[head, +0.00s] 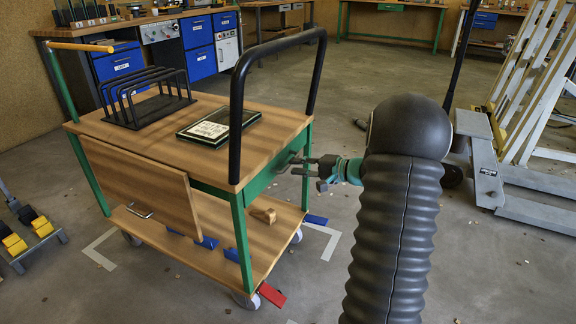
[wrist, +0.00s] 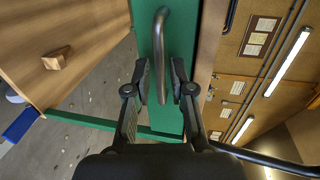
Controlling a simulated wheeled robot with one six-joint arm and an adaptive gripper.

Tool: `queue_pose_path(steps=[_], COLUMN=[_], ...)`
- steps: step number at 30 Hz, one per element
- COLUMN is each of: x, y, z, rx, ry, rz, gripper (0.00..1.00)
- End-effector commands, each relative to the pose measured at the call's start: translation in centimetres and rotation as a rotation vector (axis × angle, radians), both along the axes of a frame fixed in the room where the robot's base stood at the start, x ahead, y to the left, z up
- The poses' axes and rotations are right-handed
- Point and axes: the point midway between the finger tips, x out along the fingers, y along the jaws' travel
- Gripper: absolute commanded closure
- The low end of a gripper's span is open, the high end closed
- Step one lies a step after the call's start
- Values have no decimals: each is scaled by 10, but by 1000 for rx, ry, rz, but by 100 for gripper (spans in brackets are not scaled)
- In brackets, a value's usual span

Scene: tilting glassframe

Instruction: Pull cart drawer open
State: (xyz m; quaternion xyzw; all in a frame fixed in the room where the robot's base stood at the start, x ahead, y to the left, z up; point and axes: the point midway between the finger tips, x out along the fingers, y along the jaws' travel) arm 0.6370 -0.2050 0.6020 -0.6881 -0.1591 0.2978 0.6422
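The cart (head: 262,150) has a wooden top and a green frame. Its green drawer front (wrist: 185,30) sits under the top, at the end facing my arm, and looks closed. A curved grey metal handle (wrist: 160,45) on it runs lengthwise in the wrist view; in the head view the handle (head: 288,164) is small and partly hidden by the fingers. My gripper (head: 302,167) is at the handle. In the wrist view my gripper (wrist: 160,74) is open, with one finger on each side of the handle's lower part and a narrow gap showing on both sides.
A black rack (head: 148,108) and a dark framed panel (head: 218,127) lie on the cart top. A black push bar (head: 238,110) rises beside the drawer end. A pallet truck (head: 485,165) stands right; floor between is free.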

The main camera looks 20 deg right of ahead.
Motion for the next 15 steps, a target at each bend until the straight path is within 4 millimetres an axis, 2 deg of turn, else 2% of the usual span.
queue_pose_path(steps=[6,15], x=[22,29], y=[18,23], z=[-6,-8], rx=[0,0], ry=[0,0], rz=[2,0], gripper=[77,77])
